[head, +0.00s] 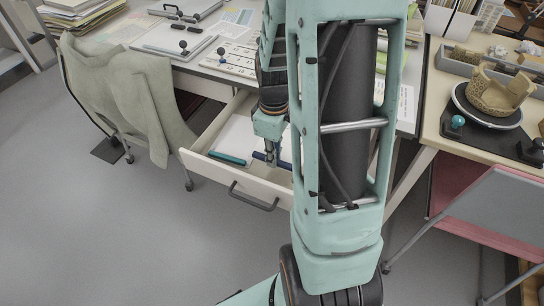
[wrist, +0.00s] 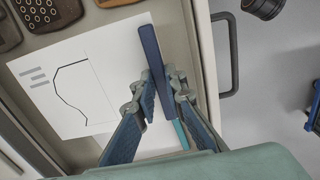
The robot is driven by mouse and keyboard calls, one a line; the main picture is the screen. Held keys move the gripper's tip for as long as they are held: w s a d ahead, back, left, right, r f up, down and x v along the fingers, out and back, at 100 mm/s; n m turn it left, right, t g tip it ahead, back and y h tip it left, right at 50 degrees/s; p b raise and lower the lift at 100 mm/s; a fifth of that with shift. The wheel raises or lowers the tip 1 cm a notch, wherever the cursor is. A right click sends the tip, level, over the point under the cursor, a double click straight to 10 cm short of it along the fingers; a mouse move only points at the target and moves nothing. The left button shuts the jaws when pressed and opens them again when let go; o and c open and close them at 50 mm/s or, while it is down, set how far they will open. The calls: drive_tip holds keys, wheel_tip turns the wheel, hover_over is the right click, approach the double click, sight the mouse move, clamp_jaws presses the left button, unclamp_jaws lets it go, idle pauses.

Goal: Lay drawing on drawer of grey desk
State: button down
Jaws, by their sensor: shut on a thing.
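The grey desk (head: 215,66) has its drawer (head: 222,178) pulled open. The drawing (wrist: 70,85), a white sheet with a black outline and grey bars, lies flat in or just over the drawer; I cannot tell if it touches the bottom. White paper (head: 238,133) also shows in the head view. My gripper (wrist: 157,84) points down into the drawer, its fingers shut on a dark blue bar (wrist: 149,42) along the sheet's right side. In the head view my gripper (head: 272,161) is partly hidden by my arm. A teal bar (head: 228,158) lies beside it.
A chair with a beige coat (head: 130,95) stands left of the drawer. Instruments and papers cover the desk top. At right, a wooden table (head: 437,125) bears a partial pot (head: 497,92) on a turntable, with a pink-and-grey chair (head: 490,215) before it. Floor in front is clear.

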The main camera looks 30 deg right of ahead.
sight(274, 178)
drive_tip(key=shift+f+p, duration=0.1)
drive_tip(key=shift+p, duration=0.3)
drive_tip(key=shift+f+p, duration=0.25)
drive_tip(key=shift+p, duration=0.15)
drive_tip(key=shift+f+p, duration=0.35)
drive_tip(key=shift+f, duration=0.2)
drive_tip(key=shift+f+b, duration=1.55)
drive_tip(key=shift+f, duration=0.5)
drive_tip(key=shift+f+b, duration=0.4)
drive_tip(key=shift+f, duration=0.05)
drive_tip(key=c, duration=1.4)
unclamp_jaws()
